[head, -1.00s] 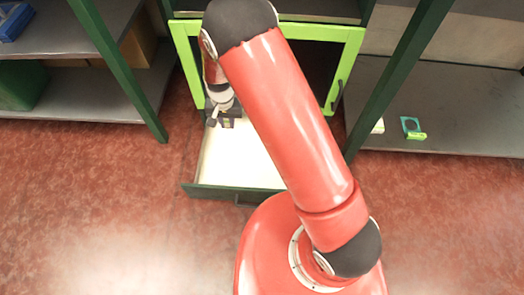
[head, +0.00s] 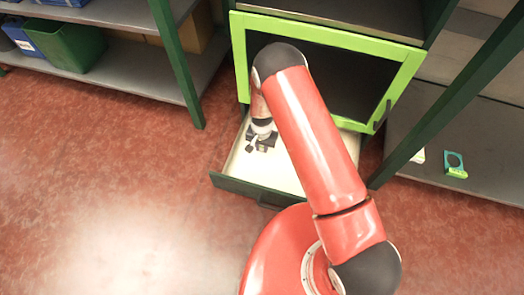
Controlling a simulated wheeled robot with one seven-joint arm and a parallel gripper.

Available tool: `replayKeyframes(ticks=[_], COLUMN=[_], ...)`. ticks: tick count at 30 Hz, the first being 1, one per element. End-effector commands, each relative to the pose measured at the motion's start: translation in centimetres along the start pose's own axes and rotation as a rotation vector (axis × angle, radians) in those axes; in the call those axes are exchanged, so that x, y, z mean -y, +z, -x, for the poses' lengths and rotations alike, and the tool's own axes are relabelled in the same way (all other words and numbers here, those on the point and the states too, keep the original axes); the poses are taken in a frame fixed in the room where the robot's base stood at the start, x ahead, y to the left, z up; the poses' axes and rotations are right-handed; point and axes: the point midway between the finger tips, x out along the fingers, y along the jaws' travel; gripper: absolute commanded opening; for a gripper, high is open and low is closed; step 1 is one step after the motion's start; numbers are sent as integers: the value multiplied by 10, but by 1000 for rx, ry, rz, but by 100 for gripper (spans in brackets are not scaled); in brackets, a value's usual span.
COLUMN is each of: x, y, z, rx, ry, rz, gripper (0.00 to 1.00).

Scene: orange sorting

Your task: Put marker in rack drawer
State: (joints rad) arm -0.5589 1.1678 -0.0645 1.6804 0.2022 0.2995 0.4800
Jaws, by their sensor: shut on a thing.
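The rack drawer (head: 238,187) is pulled open at the bottom of the rack, with a white inside and a dark green front. My gripper (head: 257,148) is over or inside the left back part of the drawer, pointing down. The gripper is small in the head view, and its fingers are partly hidden by the wrist. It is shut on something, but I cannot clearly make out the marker. My red arm covers the right part of the drawer.
A lime green frame (head: 330,27) with a dark opening stands above the drawer. Dark green posts (head: 180,65) rise on both sides. A green bin (head: 70,48) sits on the left shelf. A teal-green item (head: 455,165) lies on the right shelf. The red floor at front left is clear.

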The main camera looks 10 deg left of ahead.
Motion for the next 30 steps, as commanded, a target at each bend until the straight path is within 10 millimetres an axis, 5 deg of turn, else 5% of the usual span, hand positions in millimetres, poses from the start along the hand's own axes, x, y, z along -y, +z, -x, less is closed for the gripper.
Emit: replayKeyframes(ticks=[7,19,20,24,30], x=[0,0,0,0,0], y=[0,0,0,0,0], z=[-33,-39,-37,-37,-37], rx=[0,0,0,0,0], ry=[0,0,0,0,0], rz=[0,0,0,0,0], gripper=[0,0,22,40,40])
